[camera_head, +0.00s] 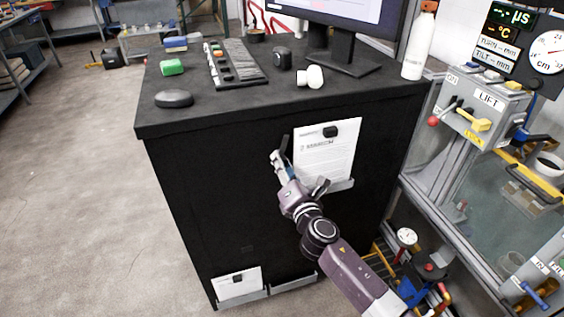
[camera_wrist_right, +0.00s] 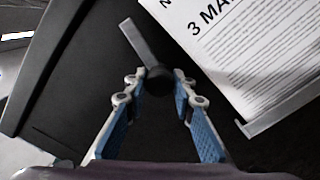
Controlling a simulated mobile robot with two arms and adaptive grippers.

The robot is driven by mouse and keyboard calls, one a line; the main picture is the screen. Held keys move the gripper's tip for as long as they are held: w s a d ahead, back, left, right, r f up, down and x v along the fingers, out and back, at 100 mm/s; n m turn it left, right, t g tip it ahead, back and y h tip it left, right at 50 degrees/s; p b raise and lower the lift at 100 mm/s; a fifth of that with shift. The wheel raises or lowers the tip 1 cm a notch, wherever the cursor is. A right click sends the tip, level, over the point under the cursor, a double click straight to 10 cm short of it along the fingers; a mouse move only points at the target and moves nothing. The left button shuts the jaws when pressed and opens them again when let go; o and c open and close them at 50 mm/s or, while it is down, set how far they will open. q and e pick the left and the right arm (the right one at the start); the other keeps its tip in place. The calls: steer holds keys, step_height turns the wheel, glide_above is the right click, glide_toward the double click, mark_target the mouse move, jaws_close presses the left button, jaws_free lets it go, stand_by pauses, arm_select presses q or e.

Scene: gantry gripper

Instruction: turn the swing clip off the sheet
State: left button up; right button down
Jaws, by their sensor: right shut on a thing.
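The white printed sheet (camera_head: 325,158) hangs on the front of the black cabinet, and its corner shows at the right of the right wrist view (camera_wrist_right: 255,55). The swing clip (camera_wrist_right: 138,42) is a flat grey bar with a dark round knob at its lower end. The bar points up and left, beside the sheet and apart from its visible edge. My right gripper (camera_wrist_right: 158,84) is shut on the knob, one blue-padded finger on each side. In the head view my right gripper (camera_head: 279,158) is at the sheet's left edge. My left gripper is not in view.
A black block (camera_head: 330,131) sits on the sheet's top part, and a grey ledge (camera_head: 341,186) runs under the sheet. The cabinet top (camera_head: 215,110) holds a mouse, a monitor and a white bottle (camera_head: 420,45). A lift panel (camera_head: 486,108) stands at right.

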steer(key=shift+n+p, duration=0.3)
steer(key=shift+n, duration=1)
steer(key=shift+f, duration=0.1)
steer(key=c, duration=1.6)
jaws_free()
steer(key=v, duration=1.2)
